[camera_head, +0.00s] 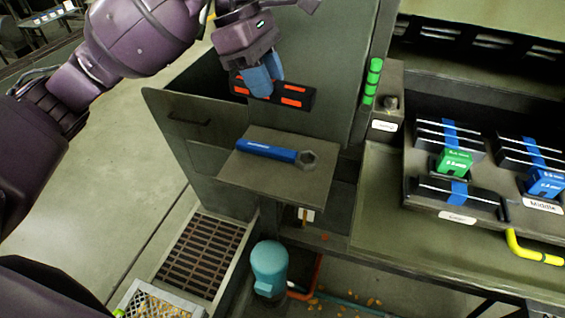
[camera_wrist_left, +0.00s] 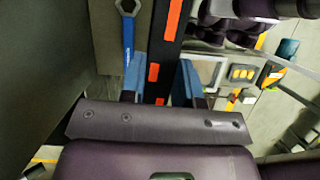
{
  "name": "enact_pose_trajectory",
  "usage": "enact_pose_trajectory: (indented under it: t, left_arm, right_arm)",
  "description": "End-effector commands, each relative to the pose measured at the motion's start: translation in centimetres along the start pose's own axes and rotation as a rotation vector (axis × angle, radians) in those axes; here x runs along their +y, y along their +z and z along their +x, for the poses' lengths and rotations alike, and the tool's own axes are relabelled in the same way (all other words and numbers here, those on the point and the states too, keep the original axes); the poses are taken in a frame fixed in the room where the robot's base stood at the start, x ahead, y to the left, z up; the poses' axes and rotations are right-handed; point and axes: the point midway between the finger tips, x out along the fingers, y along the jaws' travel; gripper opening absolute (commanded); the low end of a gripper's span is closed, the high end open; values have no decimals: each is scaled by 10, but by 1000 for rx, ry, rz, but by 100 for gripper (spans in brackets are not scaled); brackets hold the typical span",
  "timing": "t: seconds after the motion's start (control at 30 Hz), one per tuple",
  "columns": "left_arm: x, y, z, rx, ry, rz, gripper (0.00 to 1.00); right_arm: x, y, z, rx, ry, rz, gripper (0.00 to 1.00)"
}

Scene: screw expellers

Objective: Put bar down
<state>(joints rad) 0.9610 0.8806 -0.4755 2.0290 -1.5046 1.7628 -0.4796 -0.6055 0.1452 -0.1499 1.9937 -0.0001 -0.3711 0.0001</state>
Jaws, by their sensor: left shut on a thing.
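The bar (camera_head: 299,97) is black with orange-red marks. My left gripper (camera_head: 263,82) has its blue fingers shut on it, one finger in front. The bar appears to be held above and behind the small grey shelf (camera_head: 290,190), near the upright grey panel. In the left wrist view the bar (camera_wrist_left: 170,48) runs lengthwise between the two blue fingers of the left gripper (camera_wrist_left: 160,78). My right gripper is not in view.
A blue-handled wrench (camera_head: 268,150) lies across the shelf; it also shows in the left wrist view (camera_wrist_left: 128,35). Green cylinders (camera_head: 372,80) stand in a column to the right. Labelled blocks, one green (camera_head: 455,161) and one blue (camera_head: 545,182), sit on the right bench.

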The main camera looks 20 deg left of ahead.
Motion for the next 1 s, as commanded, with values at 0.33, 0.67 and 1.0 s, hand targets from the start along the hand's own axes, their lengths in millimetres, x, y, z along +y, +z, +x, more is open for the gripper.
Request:
enact_pose_trajectory:
  t: [0.33, 0.67, 1.0]
  left_arm:
    - [-2, -8, 20, -1, 26, -77, 0]
    - [-2, -35, 85, -1, 26, -75, 0]
    - [-1, -56, 135, -1, 29, -74, 0]
  right_arm:
    - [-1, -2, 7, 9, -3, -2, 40]
    - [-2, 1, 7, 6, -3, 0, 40]
    - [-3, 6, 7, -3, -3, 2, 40]
